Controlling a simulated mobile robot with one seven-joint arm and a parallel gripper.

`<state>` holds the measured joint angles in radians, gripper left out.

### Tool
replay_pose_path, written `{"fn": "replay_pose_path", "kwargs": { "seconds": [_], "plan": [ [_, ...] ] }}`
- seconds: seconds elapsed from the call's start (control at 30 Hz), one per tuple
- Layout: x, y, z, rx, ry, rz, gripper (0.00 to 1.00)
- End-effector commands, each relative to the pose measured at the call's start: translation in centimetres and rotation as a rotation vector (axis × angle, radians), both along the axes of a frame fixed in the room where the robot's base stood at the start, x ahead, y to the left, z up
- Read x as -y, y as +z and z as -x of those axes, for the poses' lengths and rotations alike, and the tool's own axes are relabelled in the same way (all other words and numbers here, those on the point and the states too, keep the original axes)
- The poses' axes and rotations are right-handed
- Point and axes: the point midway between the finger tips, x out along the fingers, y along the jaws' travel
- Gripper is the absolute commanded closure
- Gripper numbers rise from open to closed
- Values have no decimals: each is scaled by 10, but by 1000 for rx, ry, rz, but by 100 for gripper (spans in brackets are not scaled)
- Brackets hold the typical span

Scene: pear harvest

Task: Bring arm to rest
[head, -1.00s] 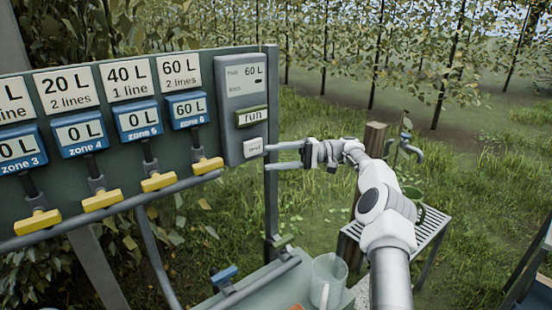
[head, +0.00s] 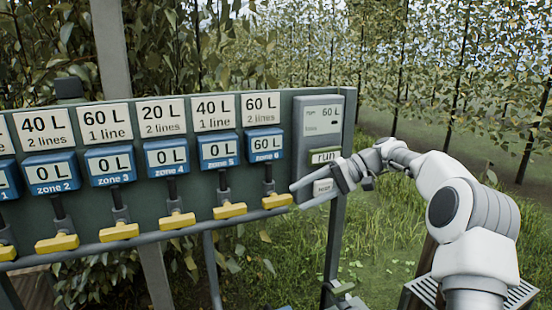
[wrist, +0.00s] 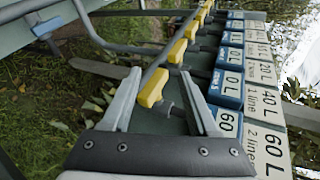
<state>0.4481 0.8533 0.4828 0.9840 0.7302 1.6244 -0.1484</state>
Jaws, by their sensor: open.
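My gripper (head: 297,197) is open and empty, its fingers pointing left in front of the lower part of the grey control box (head: 333,120). The fingers partly cover the lower white button (head: 323,187). My arm stretches in from the right of the head view. In the wrist view, the open gripper (wrist: 161,72) has the zone 6 yellow valve handle (wrist: 153,88) showing between its fingers. I cannot tell how far apart they are in depth. The same yellow handle (head: 277,201) is just left of the fingertips in the head view.
The green valve panel (head: 190,190) carries several blue zone displays; zone 6 (head: 264,143) reads 60 L, zones 2 to 5 read 0 L. The run button (head: 325,156) is above my gripper. A slatted stand (head: 425,290) is at lower right. Grass (head: 385,235) lies behind.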

Motion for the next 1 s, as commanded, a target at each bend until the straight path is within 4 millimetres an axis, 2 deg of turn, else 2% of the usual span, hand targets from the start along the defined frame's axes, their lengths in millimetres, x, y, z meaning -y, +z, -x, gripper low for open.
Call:
{"fn": "replay_pose_path", "kwargs": {
  "seconds": [0.03, 0.2, 0.43, 0.67, 1.0],
  "plan": [
    [-9, 5, 9, 5, 6, 52, 40],
    [-27, 12, 38, 20, 6, 211, 40],
    [-37, 19, 81, 61, -13, 414, 40],
    [-34, 24, 128, 120, -49, 598, 40],
    [-11, 28, 201, 234, -122, 822, 40]
  ]
}}
